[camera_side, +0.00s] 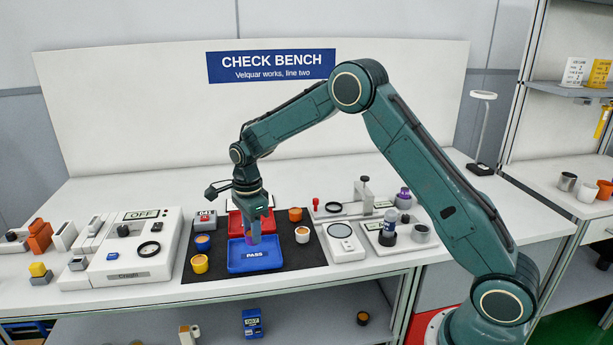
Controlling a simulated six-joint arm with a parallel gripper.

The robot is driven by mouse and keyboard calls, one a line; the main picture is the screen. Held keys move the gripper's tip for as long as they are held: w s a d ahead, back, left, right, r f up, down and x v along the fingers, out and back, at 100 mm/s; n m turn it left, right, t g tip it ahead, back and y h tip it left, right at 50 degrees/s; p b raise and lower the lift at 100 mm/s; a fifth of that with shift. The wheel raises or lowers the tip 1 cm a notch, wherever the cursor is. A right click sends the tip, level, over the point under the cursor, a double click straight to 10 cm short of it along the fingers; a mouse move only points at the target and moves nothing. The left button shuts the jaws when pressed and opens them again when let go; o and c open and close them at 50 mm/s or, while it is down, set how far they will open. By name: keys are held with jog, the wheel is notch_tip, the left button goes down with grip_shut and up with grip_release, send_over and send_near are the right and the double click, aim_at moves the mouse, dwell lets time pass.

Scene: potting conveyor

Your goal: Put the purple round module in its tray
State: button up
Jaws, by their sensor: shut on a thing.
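My gripper (254,238) points down over the blue tray marked PASS (238,263) and is shut on the purple round module (249,238). Only a small part of the module shows beside the fingers. The module is at or just above the tray floor; I cannot tell whether it touches. A red tray (236,226) lies just behind the blue one, partly hidden by my gripper.
Orange (295,214), white (302,234) and yellow (199,263) round modules stand on the black mat (300,259) beside the trays. A white device marked OFF (133,255) stands left. Test fixtures, one with a purple-topped piece (404,193), stand right.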

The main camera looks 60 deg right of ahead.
jog(key=shift+f, duration=2)
jog(key=shift+f, duration=0.15)
jog(key=o, duration=1.1)
jog(key=shift+c, duration=0.2)
notch_tip(320, 180, up, 12)
jog(key=shift+r, duration=0.2)
